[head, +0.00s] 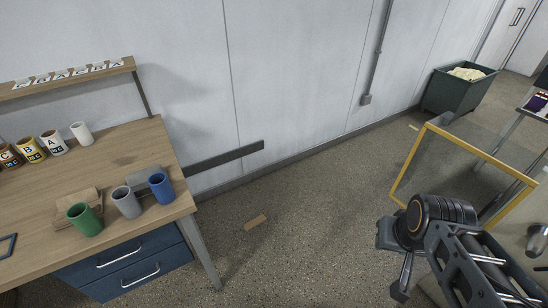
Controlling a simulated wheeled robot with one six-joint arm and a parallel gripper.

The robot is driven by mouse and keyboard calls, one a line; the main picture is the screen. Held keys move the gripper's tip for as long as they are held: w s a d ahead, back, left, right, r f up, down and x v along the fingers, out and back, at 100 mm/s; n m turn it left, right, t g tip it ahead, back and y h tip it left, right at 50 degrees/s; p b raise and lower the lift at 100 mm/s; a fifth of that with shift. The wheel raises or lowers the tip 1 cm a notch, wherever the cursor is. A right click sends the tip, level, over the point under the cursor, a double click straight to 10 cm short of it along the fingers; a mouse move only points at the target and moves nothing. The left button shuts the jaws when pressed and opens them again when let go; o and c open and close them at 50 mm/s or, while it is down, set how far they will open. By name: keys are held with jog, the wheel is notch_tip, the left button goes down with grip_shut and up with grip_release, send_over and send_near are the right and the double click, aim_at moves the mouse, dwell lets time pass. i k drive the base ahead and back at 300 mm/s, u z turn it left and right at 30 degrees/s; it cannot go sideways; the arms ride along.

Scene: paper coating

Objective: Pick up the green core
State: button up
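The green core (84,219) is a short, hollow green cylinder. It stands upright near the front edge of the wooden desk (128,157), at the left of the head view. A grey core (126,203) and a blue core (161,189) stand to its right in a row. My arm shows at the lower right, far from the desk, over the floor. My gripper (396,262) is partly seen at the arm's end, with a finger pointing down. Whether it is open or shut is not clear, and no object shows in it.
Brown blocks (78,203) lie behind the green core, and a grey piece sits behind the blue one. Several labelled cans (54,143) and a white cup (82,133) stand farther back. A yellow-framed panel (408,160) stands at right. The floor (310,225) between is mostly clear.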

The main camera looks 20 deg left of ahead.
aim_at(86, 220)
jog(key=u, duration=3.15)
jog(key=i, duration=1.15)
jog(key=u, duration=0.8)
